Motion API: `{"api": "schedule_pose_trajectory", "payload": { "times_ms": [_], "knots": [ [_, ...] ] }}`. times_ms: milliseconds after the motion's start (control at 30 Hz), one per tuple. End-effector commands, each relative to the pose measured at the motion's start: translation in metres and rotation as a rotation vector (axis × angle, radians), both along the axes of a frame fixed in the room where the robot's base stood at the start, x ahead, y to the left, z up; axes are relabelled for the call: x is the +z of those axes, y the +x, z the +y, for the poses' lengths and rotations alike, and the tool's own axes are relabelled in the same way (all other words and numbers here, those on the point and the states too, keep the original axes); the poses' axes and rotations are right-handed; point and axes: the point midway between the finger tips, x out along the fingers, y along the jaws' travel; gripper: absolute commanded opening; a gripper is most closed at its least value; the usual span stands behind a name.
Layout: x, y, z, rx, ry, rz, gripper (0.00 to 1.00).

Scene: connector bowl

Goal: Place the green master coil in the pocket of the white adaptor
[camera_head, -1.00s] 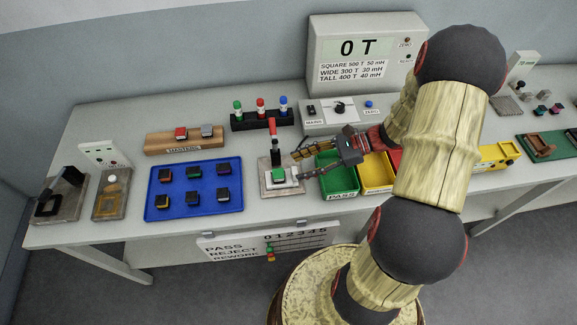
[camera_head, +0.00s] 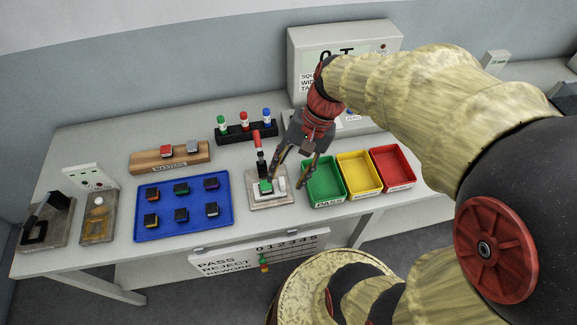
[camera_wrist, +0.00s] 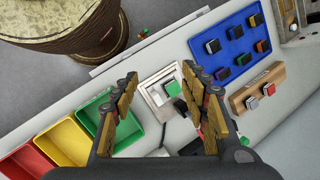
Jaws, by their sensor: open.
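In the wrist view the green coil (camera_wrist: 172,88) shows at the right part of the adaptor's white square frame. I cannot tell whether it sits fully down in the pocket. My gripper (camera_head: 286,184) is open, pointing down over the fixture. In the wrist view its fingertips (camera_wrist: 160,73) are spread to either side of the coil and adaptor, and it holds nothing.
Green (camera_head: 325,180), yellow (camera_head: 358,174) and red (camera_head: 392,170) bins stand close on the right. A blue tray (camera_head: 182,208) with several coils is on the left. The masters rack (camera_head: 170,158) holds a red and a grey piece. A marker stand (camera_head: 247,134) is behind.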

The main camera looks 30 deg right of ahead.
Motion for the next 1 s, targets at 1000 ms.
{"api": "schedule_pose_trajectory", "payload": {
  "times_ms": [1000],
  "knots": [
    [0.097, -0.042, 0.025, 0.641, -0.548, -0.588, 0.45]
  ]
}}
